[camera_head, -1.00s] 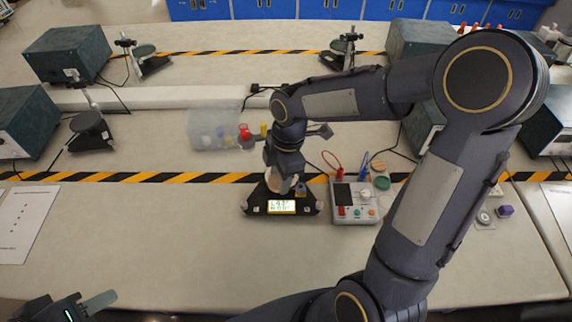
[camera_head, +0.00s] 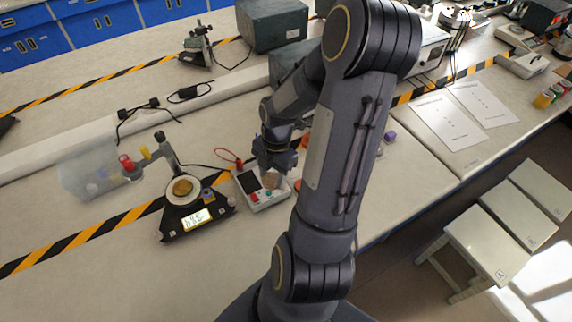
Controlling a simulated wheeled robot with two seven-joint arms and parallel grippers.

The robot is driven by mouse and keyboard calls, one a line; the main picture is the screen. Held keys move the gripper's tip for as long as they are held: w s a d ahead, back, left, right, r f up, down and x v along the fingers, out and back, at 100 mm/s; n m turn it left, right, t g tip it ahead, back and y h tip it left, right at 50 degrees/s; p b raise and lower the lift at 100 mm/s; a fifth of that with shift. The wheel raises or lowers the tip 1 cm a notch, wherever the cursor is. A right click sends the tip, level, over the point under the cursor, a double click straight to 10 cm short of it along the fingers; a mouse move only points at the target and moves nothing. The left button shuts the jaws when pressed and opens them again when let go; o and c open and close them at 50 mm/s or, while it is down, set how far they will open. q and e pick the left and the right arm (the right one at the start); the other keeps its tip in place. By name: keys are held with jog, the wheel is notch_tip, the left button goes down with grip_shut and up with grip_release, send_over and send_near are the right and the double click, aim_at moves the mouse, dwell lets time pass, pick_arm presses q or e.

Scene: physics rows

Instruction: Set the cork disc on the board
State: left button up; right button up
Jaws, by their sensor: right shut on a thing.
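My right gripper (camera_head: 272,166) points down over the front right part of a light grey instrument with a dark screen (camera_head: 248,181). It is shut on a small tan round piece that looks like the cork disc (camera_head: 271,182); the fingers hide part of it. Whether the piece touches the instrument I cannot tell. A black scale (camera_head: 170,222) with a lit display stands to the left; a golden-brown disc (camera_head: 183,187) lies on its white pan. I cannot pick out for sure which thing is the board. My left gripper is out of view.
A red cable (camera_head: 228,156) loops behind the instrument. My right arm hides much of the bench to the right. Papers (camera_head: 447,122) lie farther right; white stools (camera_head: 482,245) stand on the floor.

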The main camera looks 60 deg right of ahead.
jog(key=w+d+f+b, duration=0.1)
jog(key=d+f+b, duration=0.1)
jog(key=d+f, duration=0.1)
jog(key=w+d+f+b, duration=0.1)
jog(key=d+f+b, duration=0.1)
jog(key=d+f, duration=0.2)
jog(key=w+d+f+b, duration=0.1)
jog(key=d+f, duration=0.2)
jog(key=d, duration=0.4)
jog(key=shift+d+f+b, duration=0.1)
jog(key=shift+f+b, duration=0.1)
jog(key=shift+b, duration=0.2)
jog(key=f+b, duration=0.1)
jog(key=f, duration=0.1)
jog(key=f+b, duration=0.1)
jog(key=f, duration=0.1)
jog(key=shift+w+d+b, duration=0.2)
jog(key=shift+d+b, duration=0.15)
jog(key=shift+r, duration=0.1)
